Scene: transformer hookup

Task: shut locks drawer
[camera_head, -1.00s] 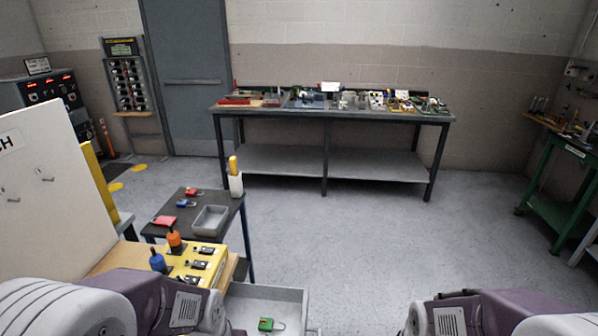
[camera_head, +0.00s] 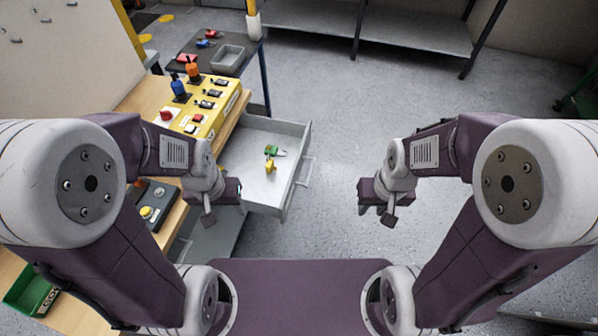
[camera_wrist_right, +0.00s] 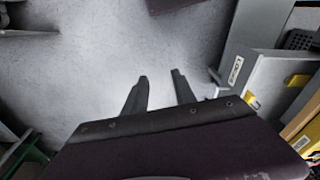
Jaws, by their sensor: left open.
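The locks drawer (camera_head: 232,150) is a grey metal drawer, pulled out to the right from the wooden bench. A bar handle (camera_head: 306,172) is on its front. A green padlock (camera_head: 271,150) and a yellow padlock (camera_head: 270,167) lie inside. In the right wrist view the labelled drawer front (camera_wrist_right: 237,72) is at the right. My left gripper (camera_head: 208,218) is open and empty, by the drawer's near left side. My right gripper (camera_head: 389,219) is right of the drawer, apart from the handle, over open floor. Its two fingers (camera_wrist_right: 160,82) stand apart with nothing between them.
A yellow control box (camera_head: 205,105) and a dark button panel (camera_head: 152,203) sit on the wooden bench. A small dark table (camera_head: 222,42) with a grey tray stands behind. A green bin (camera_head: 32,290) is at lower left. Floor right of the drawer is clear.

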